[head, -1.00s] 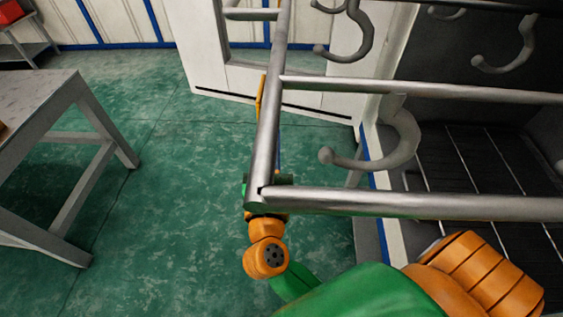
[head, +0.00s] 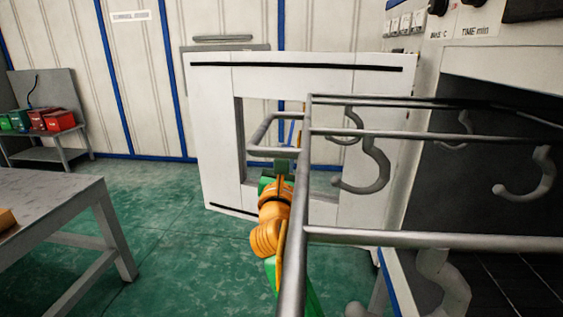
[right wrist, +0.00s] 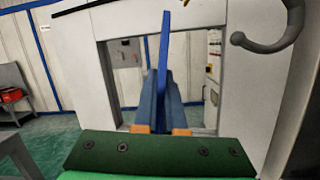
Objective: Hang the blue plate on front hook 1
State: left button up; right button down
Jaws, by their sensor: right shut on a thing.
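The blue plate (right wrist: 164,62) stands edge-on between the fingers of my right gripper (right wrist: 164,105) in the right wrist view, and the fingers are shut on it. In the head view a thin blue edge of the plate (head: 291,132) shows above my right gripper (head: 285,158), partly behind the rack's bars. Grey J-shaped hooks hang from the rack, among them one hook (head: 370,172) right of the gripper and a lower, nearer one (head: 448,285). The plate is apart from the hooks. I cannot tell which is front hook 1. My left gripper is out of view.
The metal rack (head: 400,238) spans the right, its long bar close to my right arm. Behind stands a white panel (head: 215,130) with a rectangular opening. A grey table (head: 60,190) is at left, and a stand with red and green bins (head: 58,120) behind it. Green floor between is clear.

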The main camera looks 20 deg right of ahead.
jog(key=s+d+f+p, duration=0.2)
jog(key=s+d, duration=0.4)
jog(key=d, duration=0.3)
jog(key=shift+d+f+n, duration=0.15)
jog(key=shift+d+n, duration=0.15)
jog(key=shift+d, duration=0.05)
dwell(0.8)
jog(key=shift+s, duration=0.1)
dwell(0.4)
jog(key=shift+s+p, duration=0.2)
jog(key=shift+p, duration=0.15)
jog(key=shift+f, duration=0.1)
jog(key=shift+f, duration=0.3)
